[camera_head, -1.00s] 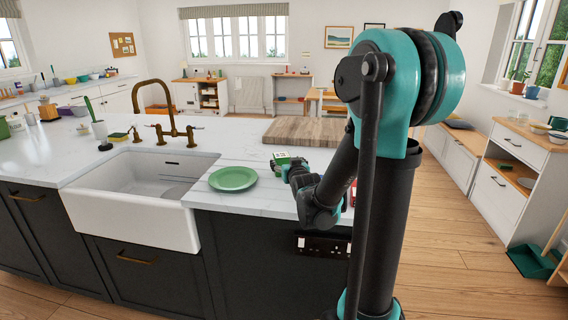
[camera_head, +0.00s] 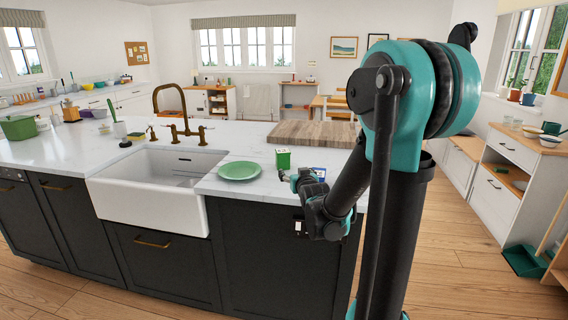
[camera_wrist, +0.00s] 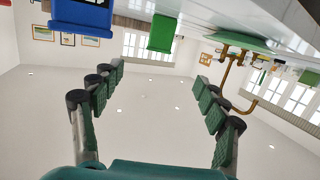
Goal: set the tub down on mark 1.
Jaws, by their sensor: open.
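My gripper (camera_head: 289,178) is at the counter's front edge, close in front of the tub. In the wrist view my gripper (camera_wrist: 158,105) is open, with nothing between its fingers. I cannot make out mark 1 in either view.
A blue box (camera_head: 319,172) stands right of the tub, partly behind my arm; it also shows in the wrist view (camera_wrist: 82,14). A wooden board (camera_head: 315,134) lies behind. The sink (camera_head: 160,180) is left of the plate. The counter behind the plate is clear.

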